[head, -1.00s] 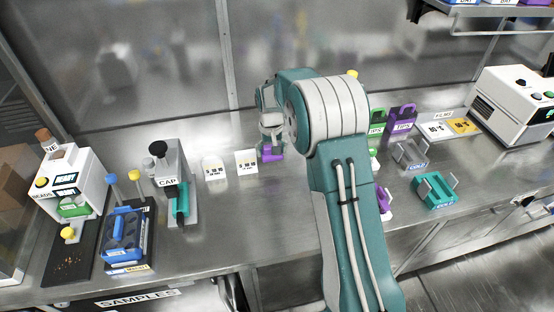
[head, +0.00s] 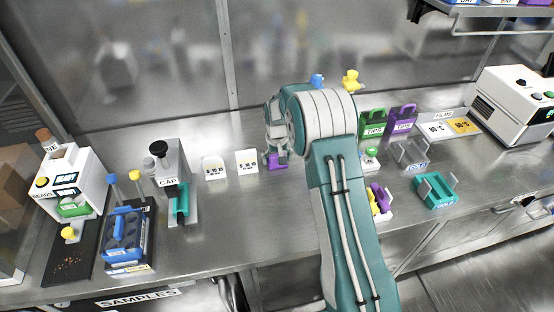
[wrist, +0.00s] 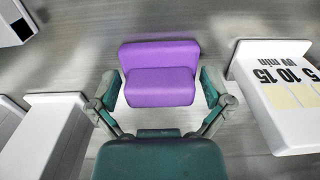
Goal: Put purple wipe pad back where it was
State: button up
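The purple wipe pad (wrist: 160,75) sits between the two fingers of my gripper (wrist: 160,92) in the wrist view. In the head view the pad (head: 277,161) shows below my gripper (head: 276,150), over the steel counter behind the arm. I cannot tell whether its underside touches the counter. Another purple item (head: 381,196) with yellow beside it sits in a white holder right of my arm, partly hidden by it.
White cards (head: 246,163) stand left of my gripper. A cap press (head: 174,185), blue rack (head: 124,237) and bead dispenser (head: 68,185) stand farther left.

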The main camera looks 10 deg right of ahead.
aim_at(277, 155)
notch_tip(277, 155, up, 12)
jog(key=shift+r, duration=0.1)
jog(key=s+r+t, duration=0.3)
jog(key=s+r, duration=1.2)
jog(key=r, duration=0.1)
jog(key=s+t, duration=0.2)
jog(key=s, duration=1.9)
jog(key=shift+s+t, duration=0.3)
jog(key=shift+s, duration=0.05)
